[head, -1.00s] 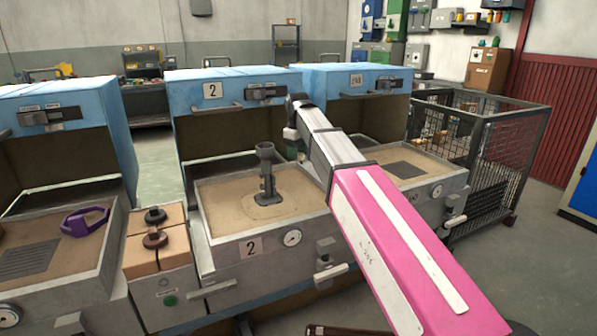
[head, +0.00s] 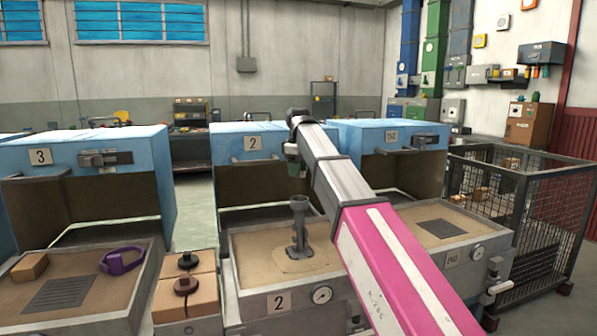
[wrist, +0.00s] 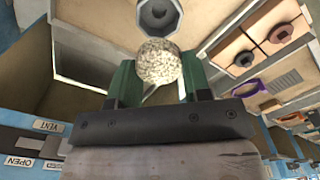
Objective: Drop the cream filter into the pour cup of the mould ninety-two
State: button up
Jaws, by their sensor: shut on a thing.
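A grey mould (head: 297,240) with a pour cup (head: 299,201) on top stands upright in the sand bed of the bay marked 2. I see no number ninety-two on it. My gripper (head: 296,166) is over the cup in the head view, with a gap between them. In the wrist view my gripper (wrist: 157,84) has its green fingers shut on the speckled cream filter (wrist: 158,62). The cup's grey faceted rim (wrist: 146,22) shows just beyond the filter, partly covered by it. The filter is not clear in the head view.
Blocks with dark round knobs (head: 186,262) stand left of bay 2. A purple ring-shaped thing (head: 122,260) and a tan block (head: 30,267) lie in bay 3. Blue hoods (head: 240,148) back the bays. A wire cage (head: 540,205) stands at the right.

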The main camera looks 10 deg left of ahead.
jog(key=shift+f, duration=3.85)
jog(key=o, duration=1)
notch_tip(320, 180, up, 11)
jog(key=shift+f, duration=0.1)
jog(key=shift+s, duration=0.1)
